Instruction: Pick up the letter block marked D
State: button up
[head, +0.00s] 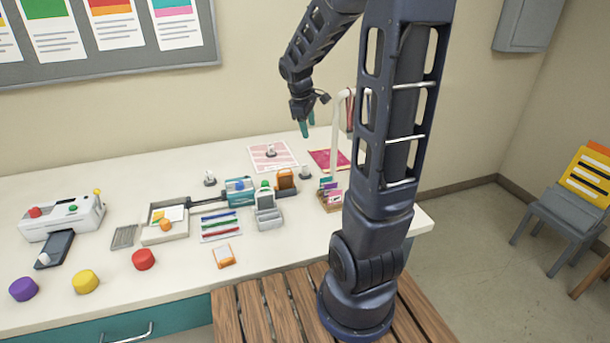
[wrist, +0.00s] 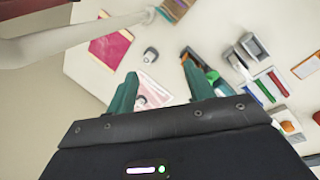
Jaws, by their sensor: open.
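No letter D is readable on anything in either view, so I cannot tell which thing is the block marked D. A small orange and white piece (head: 223,256) lies near the front of the white table. My gripper (head: 306,125) is raised above the back of the table, well away from that piece. In the wrist view its green fingers (wrist: 160,80) are apart with nothing held between them. A pink and white striped sheet (head: 272,156) lies below the gripper and also shows beyond the fingers in the wrist view (wrist: 150,87).
Purple (head: 23,289), yellow (head: 85,281) and red (head: 143,259) round pieces sit along the front. A white machine (head: 62,217) stands at left. Grey devices and trays crowd the middle. A white post (head: 336,130) rises near my arm. The front middle has clear gaps.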

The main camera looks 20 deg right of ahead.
jog(key=w+f+n+h, duration=0.1)
jog(key=w+f+n, duration=0.3)
jog(key=w+f, duration=0.45)
jog(key=n+g, duration=0.1)
jog(key=n, duration=0.3)
send_near(304, 166)
jog(key=shift+h, duration=0.4)
jog(key=x, duration=0.6)
jog(key=shift+w+f, duration=0.2)
jog(key=shift+a+x, duration=0.15)
jog(key=shift+x, duration=1.15)
jog(key=shift+a+x, duration=0.1)
jog(key=shift+x, duration=1.2)
jog(key=shift+s, duration=0.15)
jog(key=shift+c, duration=0.4)
grip_shut()
